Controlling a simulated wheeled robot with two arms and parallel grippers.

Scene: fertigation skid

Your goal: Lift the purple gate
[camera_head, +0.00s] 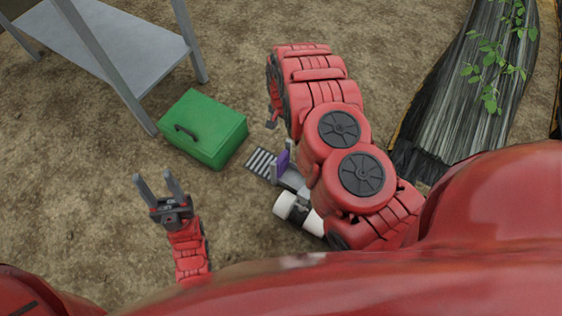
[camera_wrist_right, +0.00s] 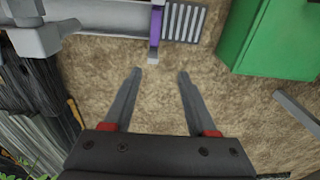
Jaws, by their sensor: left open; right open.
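The purple gate (camera_head: 282,161) stands upright on the grey skid (camera_head: 293,180), beside a slatted grate (camera_head: 260,161). In the head view my right arm hides part of the skid. In the right wrist view the gate (camera_wrist_right: 156,28) shows edge-on at the top, between the grey channel (camera_wrist_right: 110,18) and the grate (camera_wrist_right: 184,22). My right gripper (camera_wrist_right: 158,72) is open and empty, with its fingertips short of the gate's near end and apart from it. My left gripper (camera_head: 159,182) is open and empty over bare soil, left of the skid.
A green box (camera_head: 205,128) with a dark handle sits left of the grate. A grey metal table (camera_head: 130,50) stands behind it. A white cylinder (camera_head: 292,207) lies by the skid. A dark planted bed (camera_head: 470,90) is at the right. Open soil lies around the left gripper.

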